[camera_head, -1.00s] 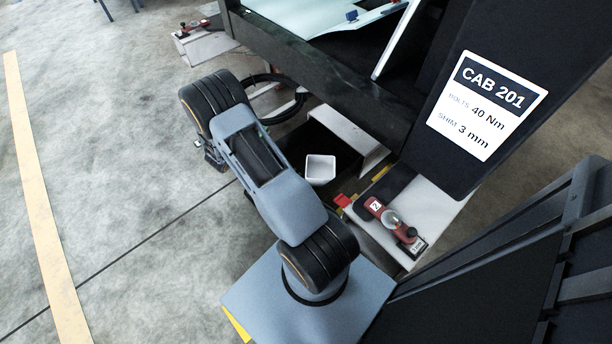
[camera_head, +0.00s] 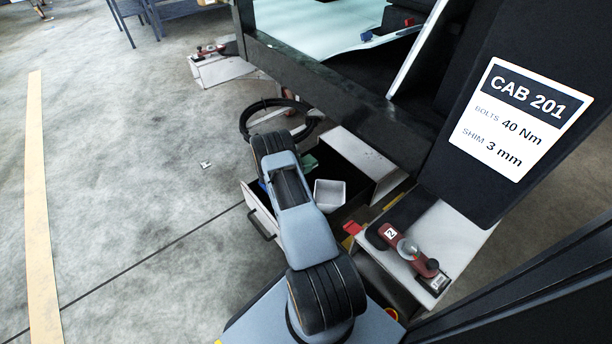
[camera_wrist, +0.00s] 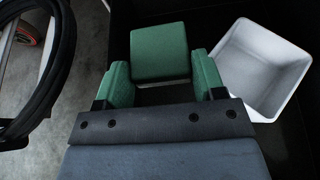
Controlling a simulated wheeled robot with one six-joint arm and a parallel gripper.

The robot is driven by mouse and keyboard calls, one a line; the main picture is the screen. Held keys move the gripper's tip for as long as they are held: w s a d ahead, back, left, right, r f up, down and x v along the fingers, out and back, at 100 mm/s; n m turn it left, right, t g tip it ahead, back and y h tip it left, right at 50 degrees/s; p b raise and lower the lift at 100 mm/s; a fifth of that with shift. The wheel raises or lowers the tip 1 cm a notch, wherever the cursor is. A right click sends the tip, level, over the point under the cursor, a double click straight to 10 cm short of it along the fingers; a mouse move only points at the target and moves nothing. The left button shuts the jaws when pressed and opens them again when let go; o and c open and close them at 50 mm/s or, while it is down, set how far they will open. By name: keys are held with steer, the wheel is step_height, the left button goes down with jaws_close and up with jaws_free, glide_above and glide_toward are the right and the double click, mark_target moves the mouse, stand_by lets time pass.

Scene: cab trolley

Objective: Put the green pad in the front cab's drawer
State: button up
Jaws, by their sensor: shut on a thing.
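The green pad (camera_wrist: 160,52) is between the two green-faced fingers of my gripper (camera_wrist: 163,82), which is shut on it. The pad is over the dark inside of the drawer. How far it is above the drawer floor I cannot tell. The open drawer (camera_head: 259,207) stands out below the front cab, with its pale front and dark handle to the left. A bit of green (camera_head: 309,163) shows past my arm in the head view; I cannot tell whether it is pad or finger. My arm hides the rest of the gripper there.
A white square bin (camera_head: 330,194) is in the drawer, just right of the pad in the wrist view (camera_wrist: 258,70). A black coiled hose (camera_head: 278,118) hangs at the drawer's far side. A red tool (camera_head: 407,246) lies on a pale ledge at right. The floor at left is mostly clear.

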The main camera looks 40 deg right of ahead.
steer(key=shift+w+d+f+b, duration=0.2)
steer(key=shift+d+f+b, duration=0.35)
steer(key=shift+d+f, duration=0.6)
step_height(320, 180, down, 3)
steer(key=shift+w+d+f+b, duration=0.1)
steer(key=shift+d+f+b, duration=0.1)
steer(key=shift+b, duration=0.65)
steer(key=shift+f, duration=0.15)
steer(key=shift+f, duration=0.2)
steer(key=shift+f, duration=0.4)
steer(key=o, duration=0.7)
steer(key=shift+c, duration=0.2)
steer(key=shift+r, duration=0.1)
